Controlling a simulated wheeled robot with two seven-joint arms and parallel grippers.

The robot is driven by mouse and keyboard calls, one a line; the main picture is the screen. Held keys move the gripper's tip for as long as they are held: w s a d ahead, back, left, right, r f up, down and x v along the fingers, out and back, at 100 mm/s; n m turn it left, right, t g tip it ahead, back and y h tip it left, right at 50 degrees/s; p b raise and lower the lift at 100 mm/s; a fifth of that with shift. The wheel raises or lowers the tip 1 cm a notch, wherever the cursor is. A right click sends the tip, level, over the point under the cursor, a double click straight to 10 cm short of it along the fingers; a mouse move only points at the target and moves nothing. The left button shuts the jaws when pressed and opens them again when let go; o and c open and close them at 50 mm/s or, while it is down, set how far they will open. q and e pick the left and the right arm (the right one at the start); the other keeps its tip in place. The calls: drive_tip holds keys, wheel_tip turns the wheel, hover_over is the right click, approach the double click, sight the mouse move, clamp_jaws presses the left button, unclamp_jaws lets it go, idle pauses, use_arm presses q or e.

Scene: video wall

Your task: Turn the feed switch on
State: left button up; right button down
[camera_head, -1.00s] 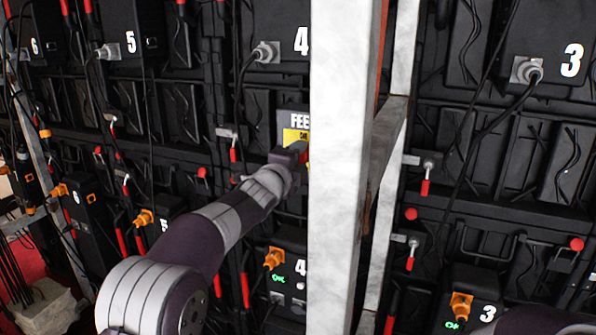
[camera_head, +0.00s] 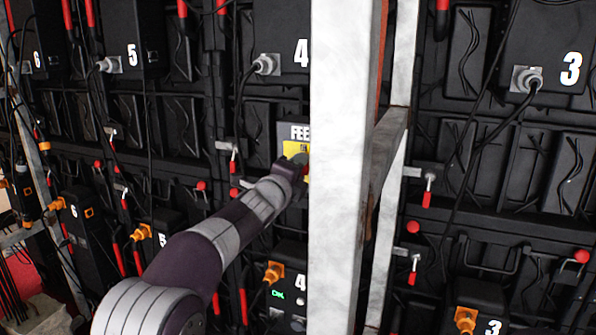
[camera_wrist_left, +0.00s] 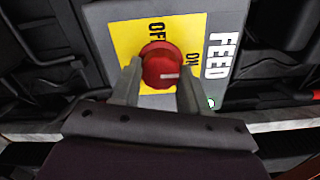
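The grey FEED panel (camera_wrist_left: 108,20) has a yellow field marked OFF and ON, and fills the middle of the left wrist view. A round red switch knob (camera_wrist_left: 158,62) sits on it; its white mark points right, toward the ON side. My right gripper is not in view.
The pale upright post (camera_head: 337,170) stands just right of my left gripper in the head view. Black wall modules with numbered boxes, cables and red handles lie behind. A second, thinner post (camera_head: 405,60) stands further right.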

use_arm(q)
drive_tip(key=o, duration=0.4)
drive_tip(key=shift+o, duration=0.2)
drive_tip(key=b+v, duration=0.3)
drive_tip(key=v, duration=0.9)
drive_tip(key=shift+s+a, duration=0.2)
drive_tip(key=shift+s, duration=0.15)
drive_tip(key=shift+f, duration=0.1)
